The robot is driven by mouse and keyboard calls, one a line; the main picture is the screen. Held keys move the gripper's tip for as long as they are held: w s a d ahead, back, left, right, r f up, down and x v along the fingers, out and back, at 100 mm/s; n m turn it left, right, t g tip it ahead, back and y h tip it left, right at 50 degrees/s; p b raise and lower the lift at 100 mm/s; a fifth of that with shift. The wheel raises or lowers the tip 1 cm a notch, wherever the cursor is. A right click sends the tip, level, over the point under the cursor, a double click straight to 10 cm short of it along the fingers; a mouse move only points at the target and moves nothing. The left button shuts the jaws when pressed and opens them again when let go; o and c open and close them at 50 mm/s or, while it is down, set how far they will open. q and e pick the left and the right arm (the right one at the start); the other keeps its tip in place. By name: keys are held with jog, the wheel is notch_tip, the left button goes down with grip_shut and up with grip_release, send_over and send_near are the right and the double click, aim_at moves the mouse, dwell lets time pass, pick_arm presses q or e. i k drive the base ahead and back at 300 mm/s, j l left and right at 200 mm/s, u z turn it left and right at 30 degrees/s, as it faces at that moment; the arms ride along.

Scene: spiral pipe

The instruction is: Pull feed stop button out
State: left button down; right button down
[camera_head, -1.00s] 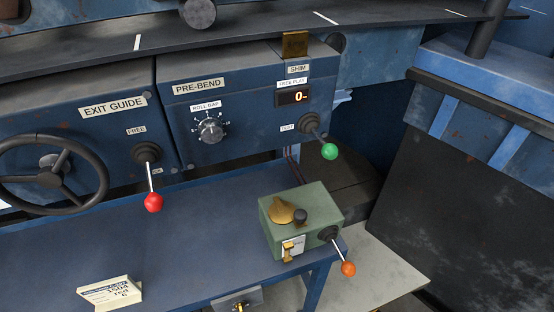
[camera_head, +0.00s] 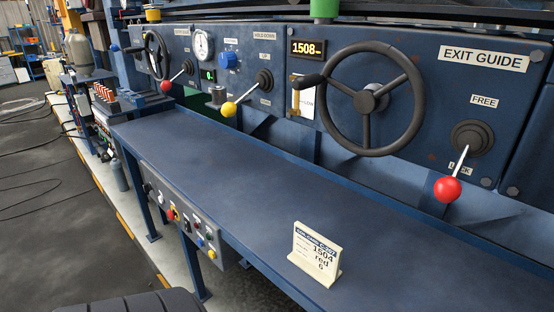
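A grey control box (camera_head: 186,218) hangs under the front edge of the blue bench, left of the picture's middle. Its sloping face carries several small buttons and knobs. A red button (camera_head: 173,213) with yellow around it is near the middle of that face. Neither of my grippers is in view.
The blue bench top (camera_head: 215,165) is mostly clear. Open floor (camera_head: 60,220) lies left.

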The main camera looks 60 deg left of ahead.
aim_at(171, 214)
jog(key=u, duration=2.55)
